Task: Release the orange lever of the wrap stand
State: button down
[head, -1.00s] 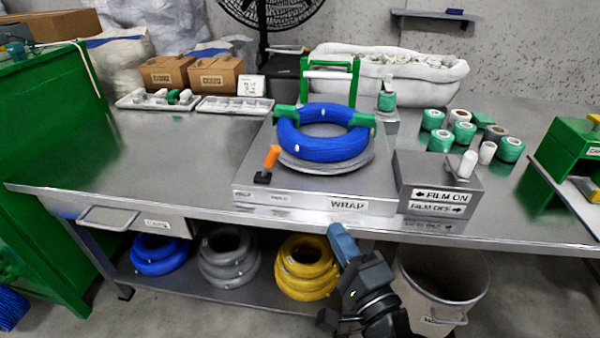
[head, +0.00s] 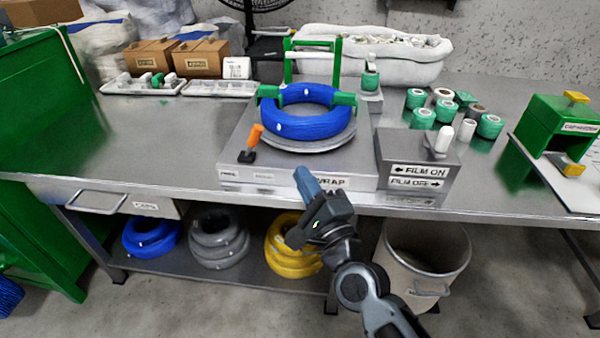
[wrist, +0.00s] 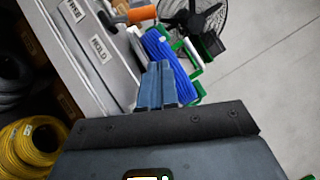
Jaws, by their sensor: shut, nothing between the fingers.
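The orange lever (head: 254,137) stands upright on a black base at the front left of the grey wrap stand (head: 232,176). It also shows at the top of the wrist view (wrist: 141,14), beyond my fingers. A blue cable coil (head: 306,124) lies on the stand's round plate, with green clamps over its left and right sides. My gripper (head: 306,178) is shut and empty, in front of the stand's front edge, to the right of and nearer than the lever. Its blue fingers (wrist: 157,85) are together in the wrist view. Lever and gripper are apart.
A film switch box (head: 412,172) stands right of the wrap stand. Rolls of green and white film (head: 422,117) lie behind it. Below the table are blue, grey and yellow coils (head: 285,255) and a bin (head: 425,262).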

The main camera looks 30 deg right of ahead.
aim_at(254, 141)
jog(key=w+r+p, duration=0.1)
jog(key=w, duration=0.2)
jog(key=w+a+r+p, duration=0.1)
jog(key=w, duration=0.2)
jog(key=w+r+p, duration=0.1)
jog(key=w, duration=0.3)
jog(key=shift+w+a+r, duration=0.1)
jog(key=shift+a+r, duration=0.05)
jog(key=shift+a, duration=0.25)
jog(key=shift+r+p, duration=0.15)
jog(key=shift+p, duration=0.4)
